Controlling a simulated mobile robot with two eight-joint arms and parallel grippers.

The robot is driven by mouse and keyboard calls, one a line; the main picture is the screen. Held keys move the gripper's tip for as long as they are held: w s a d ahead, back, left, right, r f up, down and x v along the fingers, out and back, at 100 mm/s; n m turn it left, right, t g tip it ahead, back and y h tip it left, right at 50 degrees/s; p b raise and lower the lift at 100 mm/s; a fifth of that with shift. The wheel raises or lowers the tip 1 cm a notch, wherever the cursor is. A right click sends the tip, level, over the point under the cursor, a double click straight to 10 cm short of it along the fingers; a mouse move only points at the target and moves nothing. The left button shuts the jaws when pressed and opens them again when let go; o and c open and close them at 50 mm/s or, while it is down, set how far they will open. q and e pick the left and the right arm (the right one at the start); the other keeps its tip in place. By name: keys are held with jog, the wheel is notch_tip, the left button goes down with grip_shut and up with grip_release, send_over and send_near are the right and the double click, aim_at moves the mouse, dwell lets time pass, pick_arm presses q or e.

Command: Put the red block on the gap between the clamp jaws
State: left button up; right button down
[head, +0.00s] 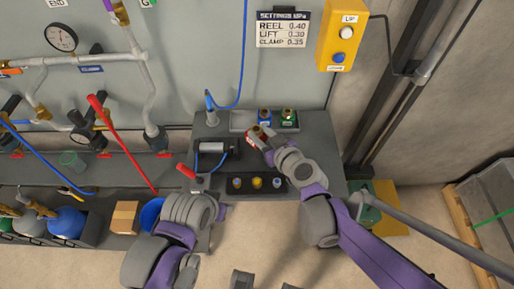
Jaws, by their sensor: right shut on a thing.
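My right gripper (257,139) is shut on the red block (256,133), just right of a grey cylinder (217,149) on the dark grey bench (325,150). The fingers cover much of the block. The cylinder, with a blue hose, appears to belong to the clamp; the gap between its jaws is too small to make out, so I cannot tell whether the block touches it. My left gripper (222,210) is low at the bench's front left, beside a small grey box with a red lever (187,172); its fingers are not clear.
A grey rack (245,120) with blue and green fittings stands behind the block. A black panel with coloured knobs (257,183) lies in front. A blue hose (243,60) hangs at the back. A yellow lift switch box (342,35) is on the wall.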

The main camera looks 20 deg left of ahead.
notch_tip(320, 180, down, 6)
jog(key=shift+f+b, duration=0.25)
jog(key=shift+b, duration=0.25)
jog(key=shift+f, duration=0.1)
jog(key=shift+c, duration=2.4)
grip_release()
jog(key=shift+r, duration=0.2)
jog(key=p+v, duration=0.1)
jog(key=v, duration=1.1)
jog(key=shift+d+f, duration=0.1)
jog(key=shift+f, duration=0.05)
jog(key=s+d+f+m+g+h, duration=0.2)
jog(key=s+d+m+h, duration=0.2)
jog(key=d, duration=0.6)
jog(key=s+d+f+m+g+h, duration=0.2)
jog(key=s+d+m+h, duration=0.3)
jog(key=s+d, duration=0.4)
jog(key=d, duration=0.2)
jog(key=shift+d+g+h, duration=0.35)
jog(key=shift+g+h, duration=0.05)
